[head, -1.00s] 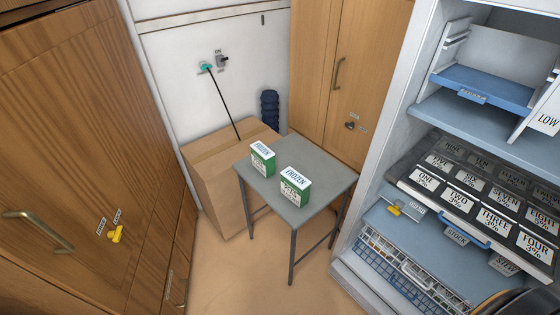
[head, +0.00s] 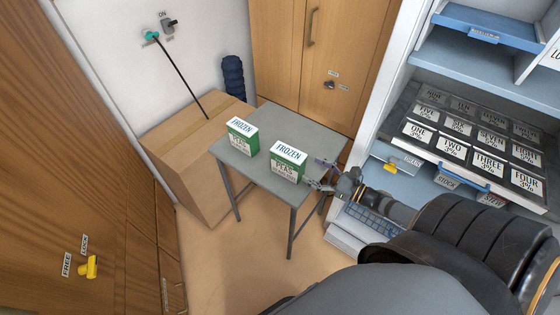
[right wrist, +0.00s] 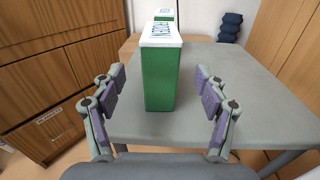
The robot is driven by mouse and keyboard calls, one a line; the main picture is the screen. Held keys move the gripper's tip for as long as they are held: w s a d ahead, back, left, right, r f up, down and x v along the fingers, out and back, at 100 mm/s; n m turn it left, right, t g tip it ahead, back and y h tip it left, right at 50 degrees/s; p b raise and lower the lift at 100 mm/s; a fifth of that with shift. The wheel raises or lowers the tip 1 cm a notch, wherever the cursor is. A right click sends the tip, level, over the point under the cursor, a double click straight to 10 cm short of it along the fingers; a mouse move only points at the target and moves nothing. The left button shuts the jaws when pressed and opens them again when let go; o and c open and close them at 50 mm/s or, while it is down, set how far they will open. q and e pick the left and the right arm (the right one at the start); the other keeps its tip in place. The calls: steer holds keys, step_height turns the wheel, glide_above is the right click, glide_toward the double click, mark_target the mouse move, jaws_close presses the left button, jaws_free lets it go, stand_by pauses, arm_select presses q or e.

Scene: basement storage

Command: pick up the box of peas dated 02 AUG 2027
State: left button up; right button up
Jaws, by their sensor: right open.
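Two green-and-white boxes marked FROZEN and PEAS stand upright on a small grey table (head: 278,192). The left box (head: 243,138) is farther back. The right box (head: 287,162) is nearer the front right edge. Their dates are too small to read. My right gripper (head: 318,175) is open just to the right of the right box. In the right wrist view a near box (right wrist: 161,75) stands between and beyond the open fingers, with no contact visible. The other box (right wrist: 163,14) shows behind it, mostly hidden. My left gripper is not in view.
A cardboard carton (head: 190,160) stands beside the table on the left. Wooden cabinets (head: 325,60) stand behind and at left. The grey tabletop around the boxes is clear.

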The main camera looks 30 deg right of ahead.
mark_target(303, 165)
steer(key=shift+w+a+b, duration=0.2)
steer(key=shift+w+b, duration=0.1)
steer(key=shift+w, duration=0.05)
steer(key=b+x, duration=0.1)
steer(key=x, duration=0.3)
steer(key=shift+w, duration=0.25)
steer(key=b+x, duration=0.1)
steer(key=x, duration=0.4)
steer(key=shift+f+b, duration=0.15)
steer(key=shift+b, duration=0.15)
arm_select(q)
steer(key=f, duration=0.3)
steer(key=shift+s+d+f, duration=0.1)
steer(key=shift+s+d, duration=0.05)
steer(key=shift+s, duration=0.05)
arm_select(e)
steer(key=shift+c, duration=1.1)
jaws_close()
